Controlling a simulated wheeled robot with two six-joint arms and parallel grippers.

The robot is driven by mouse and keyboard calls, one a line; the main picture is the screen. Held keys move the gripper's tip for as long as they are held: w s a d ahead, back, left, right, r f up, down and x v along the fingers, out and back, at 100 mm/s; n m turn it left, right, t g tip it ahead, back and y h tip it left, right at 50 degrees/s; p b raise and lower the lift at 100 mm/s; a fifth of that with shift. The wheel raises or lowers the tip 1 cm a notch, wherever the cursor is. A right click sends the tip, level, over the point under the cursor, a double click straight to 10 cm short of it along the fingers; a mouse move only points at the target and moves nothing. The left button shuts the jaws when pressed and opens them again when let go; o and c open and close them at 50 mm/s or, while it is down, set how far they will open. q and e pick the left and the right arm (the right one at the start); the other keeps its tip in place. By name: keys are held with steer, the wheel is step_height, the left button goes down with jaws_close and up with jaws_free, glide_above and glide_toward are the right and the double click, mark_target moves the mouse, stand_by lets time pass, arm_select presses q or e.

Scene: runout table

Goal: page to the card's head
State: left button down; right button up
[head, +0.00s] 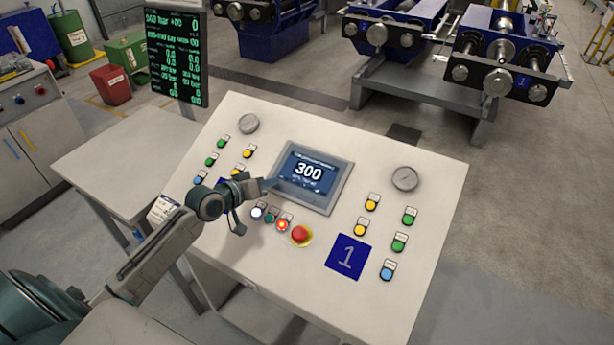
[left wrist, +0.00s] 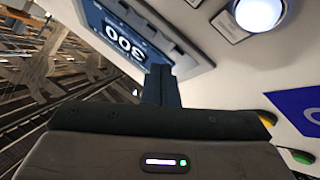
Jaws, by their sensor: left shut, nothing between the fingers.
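The control panel (head: 270,135) is a white sloped desk with a small screen (head: 309,172) in its middle that reads 300 with small text under it. The screen also shows in the left wrist view (left wrist: 122,40). My left gripper (head: 268,186) is shut and empty, its tip by the screen's left edge. I cannot tell whether the tip touches. Below the screen is a row with a lit white button (head: 257,213), a green button, a lit red button (head: 282,225) and a red mushroom button (head: 301,235). No card is clearly recognisable. My right gripper is not in view.
A dark display board (head: 180,60) with green text stands behind the panel's left. A blue plate marked 1 (head: 348,257), coloured buttons and two round gauges (head: 405,179) are on the panel. A pale table (head: 125,155) stands to the left. Blue roller machines (head: 500,60) stand behind.

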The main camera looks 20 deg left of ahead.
arm_select(q)
steer(key=shift+w+f, duration=0.15)
steer(key=shift+f, duration=0.15)
steer(key=shift+w+f+b, duration=0.15)
steer(key=shift+f+b, duration=0.25)
steer(key=shift+b, duration=0.15)
stand_by(0.4)
steer(key=shift+s+r+p, duration=0.2)
steer(key=shift+r+p, duration=0.25)
steer(key=shift+p, duration=0.1)
steer(key=shift+s+r+p, duration=0.2)
steer(key=shift+r+p, duration=0.25)
steer(key=shift+p, duration=0.05)
steer(key=r+p, duration=0.1)
steer(key=p, duration=0.1)
steer(key=s+r+p, duration=0.1)
steer(key=r+p, duration=0.1)
steer(key=s+r+p, duration=0.1)
steer(key=r+p, duration=0.1)
steer(key=shift+s+a+r, duration=0.1)
steer(key=shift+s+r, duration=0.1)
steer(key=shift+s, duration=0.05)
stand_by(0.8)
